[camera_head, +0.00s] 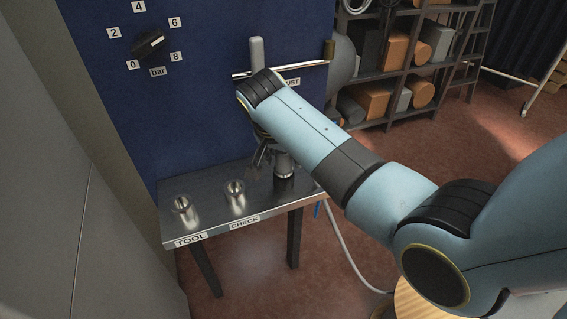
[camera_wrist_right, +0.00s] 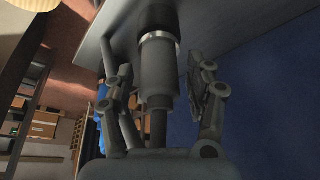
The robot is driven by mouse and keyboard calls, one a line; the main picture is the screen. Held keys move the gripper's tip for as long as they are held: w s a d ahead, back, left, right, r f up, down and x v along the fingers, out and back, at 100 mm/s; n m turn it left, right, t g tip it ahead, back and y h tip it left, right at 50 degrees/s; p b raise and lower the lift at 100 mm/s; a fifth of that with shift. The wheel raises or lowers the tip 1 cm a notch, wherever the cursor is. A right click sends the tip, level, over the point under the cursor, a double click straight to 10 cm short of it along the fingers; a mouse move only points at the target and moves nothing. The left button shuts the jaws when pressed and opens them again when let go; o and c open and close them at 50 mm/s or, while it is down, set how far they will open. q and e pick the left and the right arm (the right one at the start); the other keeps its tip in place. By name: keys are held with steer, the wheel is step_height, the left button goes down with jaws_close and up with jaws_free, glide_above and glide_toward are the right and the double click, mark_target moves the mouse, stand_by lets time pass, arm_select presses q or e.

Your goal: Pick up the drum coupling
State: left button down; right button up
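The drum coupling, which I take to be the grey metal cylinder with a bright ring and dark end (camera_head: 284,165), stands upright at the right end of the metal table (camera_head: 210,185). My right gripper (camera_head: 270,156) is beside it, partly hidden by my arm. In the right wrist view the cylinder (camera_wrist_right: 158,75) lies between the fingers of my right gripper (camera_wrist_right: 165,88). The fingers are apart, with gaps visible on both sides of it. My left gripper is not in view.
Two metal cups stand on the table, one by the TOOL label (camera_head: 182,206) and one by CHECK (camera_head: 235,196). A blue panel (camera_head: 200,100) with a pressure dial (camera_head: 149,43) rises behind. A grey hose (camera_head: 345,250) hangs at the right. Shelves (camera_head: 405,60) stand behind.

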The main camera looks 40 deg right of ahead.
jaws_close()
